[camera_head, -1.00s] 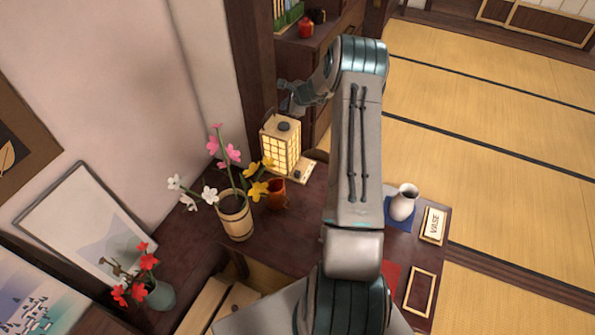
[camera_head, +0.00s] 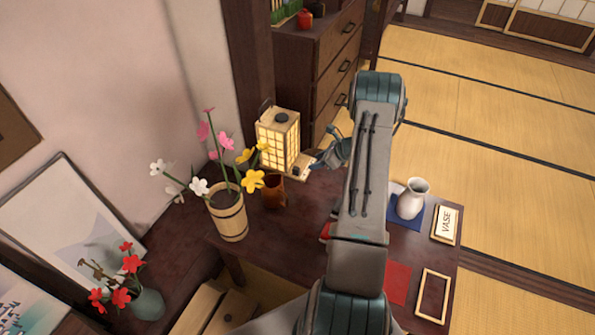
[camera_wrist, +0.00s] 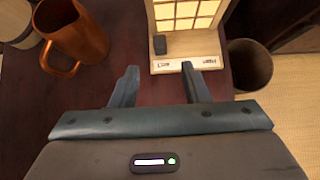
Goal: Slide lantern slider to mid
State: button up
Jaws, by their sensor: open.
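The lit paper lantern (camera_head: 278,138) stands at the far end of the dark wooden table. In the wrist view its glowing grid panel (camera_wrist: 188,12) is at the top. The dark slider knob (camera_wrist: 159,44) sits at the left end of the pale lantern base (camera_wrist: 205,48), whose front edge has small upside-down lettering. My gripper (camera_wrist: 160,70) is open and empty, its two fingers pointing at the base edge. The knob is just beyond the fingertips, and I cannot tell if they touch the base. In the head view my gripper (camera_head: 312,163) is by the base and partly hides it.
A copper mug (camera_wrist: 76,36) stands left of my fingers. A wooden bucket of flowers (camera_head: 230,220) is nearer, with blossoms by the lantern. A round bin (camera_wrist: 249,66) is on the floor at right. A white vase (camera_head: 412,199) stands on the table's right side.

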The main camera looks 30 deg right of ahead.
aim_at(298, 168)
jog(key=x, duration=1.1)
jog(key=shift+w+a+f+b, duration=0.2)
jog(key=shift+w+f+b, duration=0.05)
jog(key=shift+b, duration=0.05)
jog(key=shift+c, duration=0.3)
